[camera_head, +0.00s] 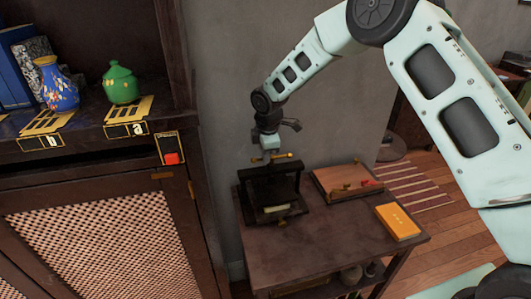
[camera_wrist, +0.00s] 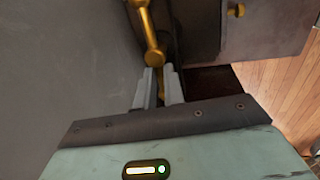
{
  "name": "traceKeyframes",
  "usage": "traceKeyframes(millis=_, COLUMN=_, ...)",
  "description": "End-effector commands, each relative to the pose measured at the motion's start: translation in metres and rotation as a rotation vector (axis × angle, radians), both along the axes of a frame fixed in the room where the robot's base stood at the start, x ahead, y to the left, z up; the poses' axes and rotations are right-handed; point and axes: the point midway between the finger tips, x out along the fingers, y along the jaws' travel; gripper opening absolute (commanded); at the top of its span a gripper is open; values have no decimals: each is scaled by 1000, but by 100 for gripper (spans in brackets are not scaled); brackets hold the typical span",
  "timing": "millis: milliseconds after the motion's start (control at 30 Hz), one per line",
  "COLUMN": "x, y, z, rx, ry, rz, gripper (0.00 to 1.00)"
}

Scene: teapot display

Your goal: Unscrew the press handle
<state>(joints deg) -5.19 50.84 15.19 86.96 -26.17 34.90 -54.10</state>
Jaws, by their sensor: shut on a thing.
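The press (camera_head: 272,192) is a dark frame standing on the small wooden table, with a brass handle (camera_head: 285,155) across its top. My gripper (camera_head: 269,151) reaches down from above and is shut on the handle. In the wrist view the brass handle (camera_wrist: 155,57) shows a rounded knob just beyond my grey fingers (camera_wrist: 160,88), and a bit of brass lies between them. The handle's other end and the screw below are mostly hidden by my gripper. A pale strip lies at the press's base.
The small table (camera_head: 335,240) also holds a wooden board (camera_head: 340,183) with a red item and an orange book (camera_head: 398,222). A cabinet at left bears a blue vase (camera_head: 58,88), a green teapot (camera_head: 120,85) and a red button (camera_head: 171,158). A grey wall is close behind.

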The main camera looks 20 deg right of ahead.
Motion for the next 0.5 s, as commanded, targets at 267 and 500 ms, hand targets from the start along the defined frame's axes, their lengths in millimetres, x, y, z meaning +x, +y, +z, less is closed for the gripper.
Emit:
traceKeyframes(millis=267, x=-1, y=-3, z=-1, rx=-5, ry=4, rz=-1, gripper=0)
traceKeyframes(millis=500, x=0, y=-3, z=-1, rx=-4, ry=3, rz=-1, gripper=32)
